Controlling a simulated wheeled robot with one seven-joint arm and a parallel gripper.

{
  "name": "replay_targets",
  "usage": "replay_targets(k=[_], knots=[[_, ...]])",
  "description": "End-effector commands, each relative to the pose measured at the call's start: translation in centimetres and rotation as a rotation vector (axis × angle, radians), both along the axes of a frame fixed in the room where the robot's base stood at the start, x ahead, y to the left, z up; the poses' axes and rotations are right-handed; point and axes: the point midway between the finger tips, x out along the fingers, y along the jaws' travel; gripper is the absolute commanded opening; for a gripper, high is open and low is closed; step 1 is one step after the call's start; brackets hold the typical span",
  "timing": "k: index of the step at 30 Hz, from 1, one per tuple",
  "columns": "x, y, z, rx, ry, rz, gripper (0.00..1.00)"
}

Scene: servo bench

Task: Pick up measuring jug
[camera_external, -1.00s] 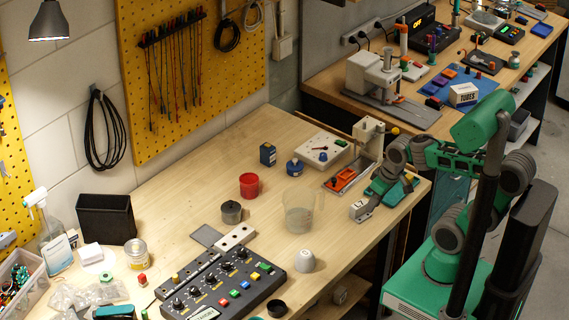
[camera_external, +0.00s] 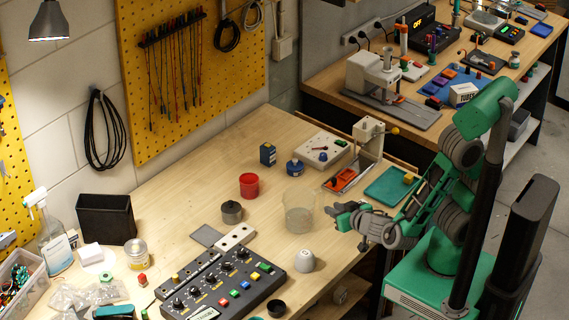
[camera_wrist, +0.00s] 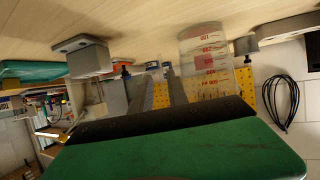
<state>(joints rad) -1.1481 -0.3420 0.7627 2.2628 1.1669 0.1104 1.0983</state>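The measuring jug (camera_external: 299,214) is clear and stands on the wooden bench in the external view. In the wrist view, which is upside down, the jug (camera_wrist: 204,52) shows red markings, to the right of my fingers. My gripper (camera_external: 342,212) is just right of the jug in the external view, low over the bench. In the wrist view my gripper (camera_wrist: 160,78) has two dark fingers with a gap between them. Nothing shows held. The jug is not between the fingers. Whether a finger touches the jug is not clear.
A white cup (camera_external: 307,260) stands close in front of the jug. A dark lidded pot (camera_external: 231,211) and a red cup (camera_external: 249,185) are left of it. A control panel (camera_external: 222,291) lies front left. A teal tray (camera_external: 391,184) lies right. A grey block (camera_wrist: 82,56) shows in the wrist view.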

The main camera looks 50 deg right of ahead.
Motion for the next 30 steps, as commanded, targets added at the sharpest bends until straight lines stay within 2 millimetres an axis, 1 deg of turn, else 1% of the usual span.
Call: replay_targets(k=[2,8,11,15,17,19,24,30], knots=[[0.4,0.1,0.0,0.007,-0.026,0.007,0.2],[2.5,-0.7,-0.7,0.01,-0.025,0.004,0.2],[3.7,-1.4,-1.0,0.009,-0.023,0.0,0.2],[6.0,-2.1,-2.0,0.01,-0.022,0.001,0.2],[6.5,-2.3,-2.3,0.01,-0.022,0.003,0.2],[6.8,-2.3,-2.5,0.011,-0.023,0.004,0.2],[6.8,-2.2,-2.5,0.012,-0.023,0.006,0.2],[6.8,-2.2,-2.5,0.012,-0.023,0.006,0.04]])
